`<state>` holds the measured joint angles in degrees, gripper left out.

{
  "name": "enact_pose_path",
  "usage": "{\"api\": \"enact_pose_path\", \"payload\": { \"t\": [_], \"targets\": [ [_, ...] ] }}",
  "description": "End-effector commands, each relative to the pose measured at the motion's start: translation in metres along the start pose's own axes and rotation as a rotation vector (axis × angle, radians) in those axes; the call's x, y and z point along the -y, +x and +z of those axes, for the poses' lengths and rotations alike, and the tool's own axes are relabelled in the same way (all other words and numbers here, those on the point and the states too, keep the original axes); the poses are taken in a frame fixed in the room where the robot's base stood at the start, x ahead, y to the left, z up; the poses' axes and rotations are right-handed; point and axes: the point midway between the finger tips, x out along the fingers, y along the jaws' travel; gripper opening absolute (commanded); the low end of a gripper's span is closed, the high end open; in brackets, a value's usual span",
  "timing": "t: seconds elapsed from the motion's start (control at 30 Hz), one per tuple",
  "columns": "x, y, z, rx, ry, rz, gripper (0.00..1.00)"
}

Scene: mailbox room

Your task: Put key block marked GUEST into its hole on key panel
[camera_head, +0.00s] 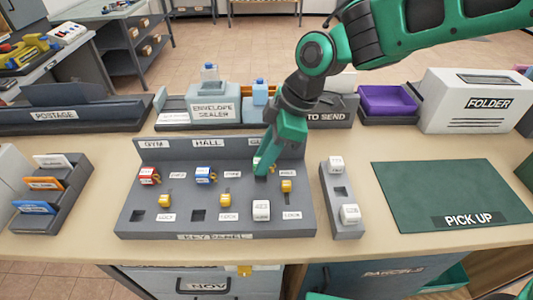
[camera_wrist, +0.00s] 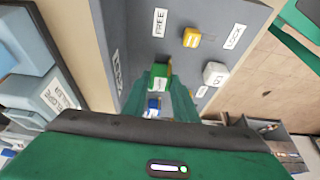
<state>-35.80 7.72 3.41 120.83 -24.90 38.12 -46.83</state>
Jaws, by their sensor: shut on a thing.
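The grey key panel (camera_head: 180,222) stands on the counter, with labels along its raised back. My gripper (camera_head: 259,168) is over the upper row of the panel's third column. It is shut on a green block with a white face (camera_wrist: 158,78), which also shows partly in the head view (camera_head: 256,162). The block's marking is not readable, so I cannot confirm GUEST. The block is at the panel, but the fingers hide whether it is in the hole or above it. A yellow latch (camera_head: 271,169) shows beside the fingers.
A red block (camera_head: 149,175) and a blue block (camera_head: 205,175) sit left in the upper row. A white block (camera_head: 261,210) sits below my gripper. Two lower-left holes are empty. A small grey rack (camera_head: 341,192) with two white blocks stands right of the panel.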

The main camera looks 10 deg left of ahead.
Motion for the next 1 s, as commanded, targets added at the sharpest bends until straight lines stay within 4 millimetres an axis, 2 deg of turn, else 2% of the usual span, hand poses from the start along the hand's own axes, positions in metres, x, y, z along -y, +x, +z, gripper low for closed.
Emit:
{"api": "enact_pose_path", "payload": {
  "t": [0.47,1.0],
  "targets": [
    [0.001,0.003,0.001,0.0,0.0,0.0,0.04],
    [0.001,0.017,0.007,0.0,0.001,0.0,0.04]
  ]
}}
